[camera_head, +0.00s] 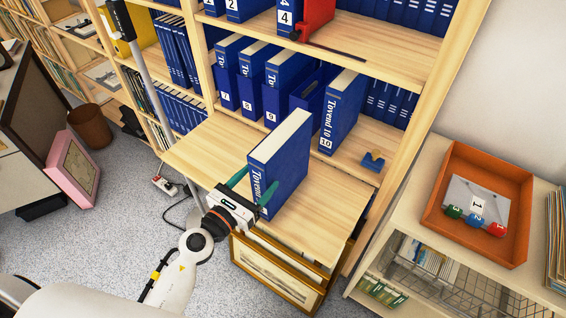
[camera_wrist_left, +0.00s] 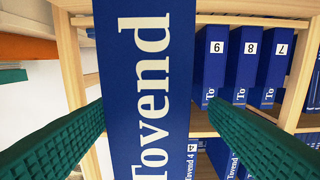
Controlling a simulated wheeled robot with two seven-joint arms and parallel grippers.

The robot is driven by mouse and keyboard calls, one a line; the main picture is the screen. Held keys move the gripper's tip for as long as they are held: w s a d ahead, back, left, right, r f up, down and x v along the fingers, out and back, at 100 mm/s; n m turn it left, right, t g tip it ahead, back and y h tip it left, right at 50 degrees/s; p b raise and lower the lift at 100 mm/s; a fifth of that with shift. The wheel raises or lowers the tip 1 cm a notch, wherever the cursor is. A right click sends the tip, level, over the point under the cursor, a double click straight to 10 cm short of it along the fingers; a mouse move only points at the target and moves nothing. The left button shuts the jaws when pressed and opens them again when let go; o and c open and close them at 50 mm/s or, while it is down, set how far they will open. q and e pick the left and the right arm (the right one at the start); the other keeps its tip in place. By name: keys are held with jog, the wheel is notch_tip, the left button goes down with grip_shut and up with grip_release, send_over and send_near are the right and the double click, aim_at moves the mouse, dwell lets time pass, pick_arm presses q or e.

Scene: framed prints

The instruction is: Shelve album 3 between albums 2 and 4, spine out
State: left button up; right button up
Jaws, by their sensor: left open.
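A thick blue album (camera_head: 287,165) with a "Tovend" spine stands upright on the wooden pull-out board (camera_head: 335,205). Its number is hidden. My left gripper (camera_head: 254,184) is open, with a green finger on either side of the spine. A red bookend (camera_head: 317,18) stands right of album 4. My right gripper is not in view.
Several blue albums (camera_head: 285,70) stand on the shelf behind the board, one labelled Tovend 10 (camera_head: 342,110). A small blue piece (camera_head: 373,161) lies beside them. Framed prints (camera_head: 275,270) lean under the board. An orange tray (camera_head: 435,215) sits on the cabinet at right.

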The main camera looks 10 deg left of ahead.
aim_at(283, 167)
pick_arm(q)
jog(key=shift+w+d, duration=0.2)
jog(key=shift+w, duration=0.1)
jog(key=x, duration=0.4)
jog(key=shift+w+d+f, duration=0.15)
jog(key=shift+d+f, duration=0.25)
jog(key=c, duration=1.4)
jog(key=shift+r, duration=0.15)
grip_shut()
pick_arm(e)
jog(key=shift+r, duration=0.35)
